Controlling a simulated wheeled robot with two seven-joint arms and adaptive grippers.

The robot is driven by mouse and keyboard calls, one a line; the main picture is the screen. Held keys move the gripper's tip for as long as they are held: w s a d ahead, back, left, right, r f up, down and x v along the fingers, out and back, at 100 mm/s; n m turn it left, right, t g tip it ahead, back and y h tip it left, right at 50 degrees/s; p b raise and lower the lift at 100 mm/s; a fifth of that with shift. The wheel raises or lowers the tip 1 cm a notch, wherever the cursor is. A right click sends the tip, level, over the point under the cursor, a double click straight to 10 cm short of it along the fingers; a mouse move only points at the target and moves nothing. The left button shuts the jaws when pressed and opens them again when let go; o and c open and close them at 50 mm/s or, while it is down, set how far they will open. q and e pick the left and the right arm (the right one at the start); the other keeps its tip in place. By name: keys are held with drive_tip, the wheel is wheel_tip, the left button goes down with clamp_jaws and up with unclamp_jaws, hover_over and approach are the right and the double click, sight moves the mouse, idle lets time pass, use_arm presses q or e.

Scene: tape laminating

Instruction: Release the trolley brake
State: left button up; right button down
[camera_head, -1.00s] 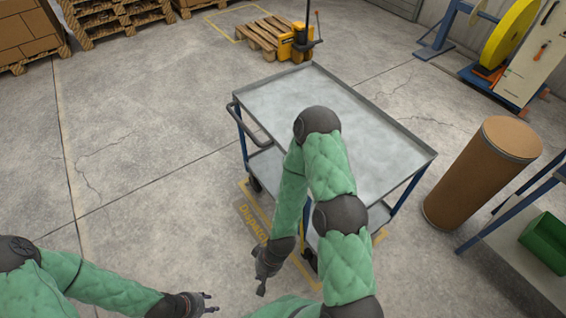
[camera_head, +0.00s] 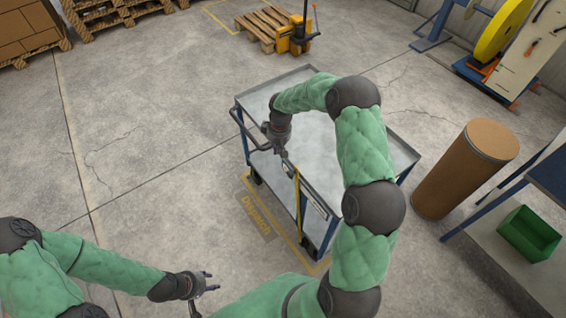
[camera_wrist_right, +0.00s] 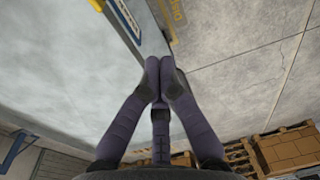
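The trolley (camera_head: 400,151) is a grey-topped cart with blue legs, a dark push handle (camera_head: 240,130) on its left side and dark wheels. A thin yellow upright bar (camera_head: 298,212) shows at its near side; I cannot tell for certain that it is the brake lever. My right gripper (camera_head: 285,154) hangs over the trolley's near left edge, just above the bar's top. In the right wrist view its fingertips (camera_wrist_right: 163,72) meet, with nothing visible between them; trolley parts lie beyond. My left gripper (camera_head: 209,281) is open and empty, low over the floor, away from the trolley.
A brown drum (camera_head: 465,168) stands right of the trolley, beside a bench with a green bin (camera_head: 530,233). A yellow pallet jack (camera_head: 296,38) and pallet (camera_head: 265,26) are behind. Yellow floor tape surrounds the trolley. The floor on the left is clear.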

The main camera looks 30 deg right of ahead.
drive_tip(key=shift+d, duration=0.1)
idle(0.3)
drive_tip(key=s+f+b, duration=0.1)
drive_tip(key=s+f, duration=0.2)
drive_tip(key=f, duration=0.5)
drive_tip(key=shift+d+f+b, duration=0.2)
drive_tip(key=shift+f+b, duration=0.1)
drive_tip(key=shift+f, duration=0.05)
drive_tip(key=shift+s, duration=0.1)
drive_tip(key=s+t+b, duration=0.1)
drive_tip(key=s, duration=1)
drive_tip(key=shift+s+d+r+b, duration=0.3)
drive_tip(key=shift+s+d+r, duration=0.05)
drive_tip(key=shift+s+d, duration=0.1)
drive_tip(key=shift+w, duration=0.25)
